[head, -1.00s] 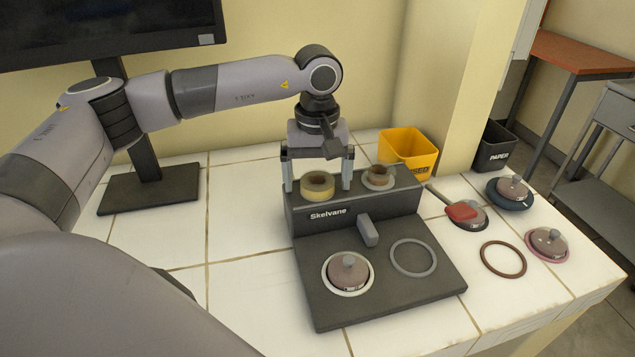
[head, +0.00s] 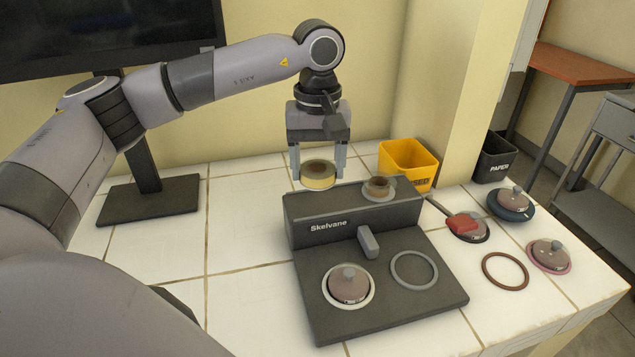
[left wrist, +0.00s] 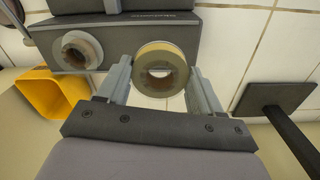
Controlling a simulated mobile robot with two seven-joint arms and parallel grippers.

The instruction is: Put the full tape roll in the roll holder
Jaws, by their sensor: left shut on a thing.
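The roll's height above the table is hard to tell. A small brown roll or core (head: 379,187) sits on a grey disc on the block's right part. In the left wrist view the full roll (left wrist: 141,72) is between the fingers, and the small roll (left wrist: 70,51) is to its left. My right gripper is out of view.
The dark base carries a lidded round dish (head: 348,286) and a grey ring (head: 414,253). A yellow bin (head: 409,165) stands behind right. Several lidded dishes and a brown ring (head: 505,287) lie at right. White tiles left of the base are clear up to the monitor stand.

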